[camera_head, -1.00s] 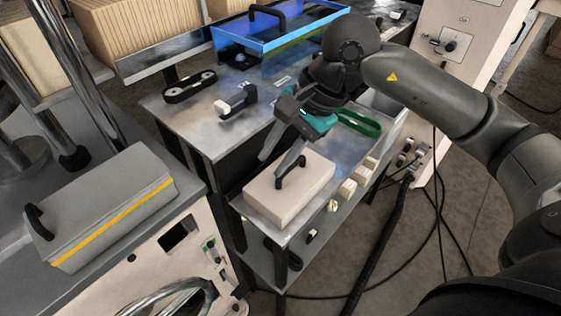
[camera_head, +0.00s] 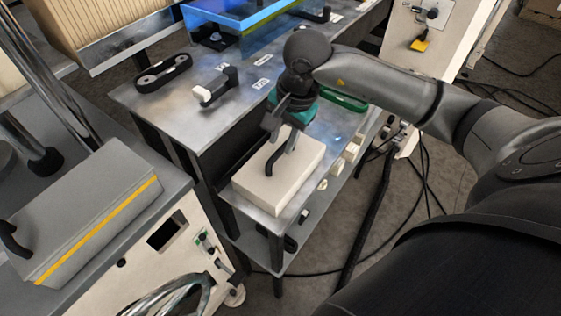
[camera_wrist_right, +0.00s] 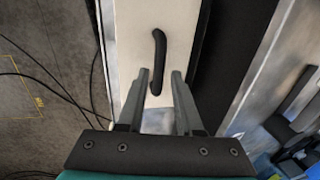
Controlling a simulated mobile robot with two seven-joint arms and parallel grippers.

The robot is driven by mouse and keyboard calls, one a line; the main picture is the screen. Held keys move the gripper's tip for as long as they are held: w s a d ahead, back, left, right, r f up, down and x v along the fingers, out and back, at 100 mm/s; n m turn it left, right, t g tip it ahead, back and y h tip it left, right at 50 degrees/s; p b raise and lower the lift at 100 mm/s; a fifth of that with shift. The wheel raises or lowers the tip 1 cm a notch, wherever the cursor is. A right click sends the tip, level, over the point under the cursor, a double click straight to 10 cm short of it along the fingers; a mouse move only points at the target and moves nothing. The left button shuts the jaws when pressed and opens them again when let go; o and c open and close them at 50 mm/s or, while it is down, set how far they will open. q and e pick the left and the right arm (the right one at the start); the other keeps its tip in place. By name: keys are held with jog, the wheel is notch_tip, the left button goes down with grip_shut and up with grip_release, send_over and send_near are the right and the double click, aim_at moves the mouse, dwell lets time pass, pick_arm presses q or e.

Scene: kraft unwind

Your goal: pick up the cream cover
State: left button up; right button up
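The cream cover (camera_head: 297,186) is a box-shaped block with a black bar handle (camera_head: 277,158) on top. My right gripper (camera_head: 283,140) is over the cover, close to the handle. Its two fingers (camera_wrist_right: 161,76) are apart, with the near end of the handle between or just beyond their tips; contact cannot be told. My left gripper is not in view.
Small cream blocks (camera_head: 351,152) and a green loop handle (camera_head: 343,101) lie to the right of the cover. A grey box with a yellow stripe (camera_head: 90,215) is on the left bench. A blue tray (camera_head: 250,30) is at the back. Cables lie on the floor at right.

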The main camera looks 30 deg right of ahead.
aim_at(281, 149)
jog(key=f, duration=0.2)
jog(key=w+f, duration=0.1)
jog(key=f, duration=0.2)
jog(key=shift+d, duration=0.1)
jog(key=shift+c, duration=0.3)
grip_shut()
jog(key=shift+r, duration=0.1)
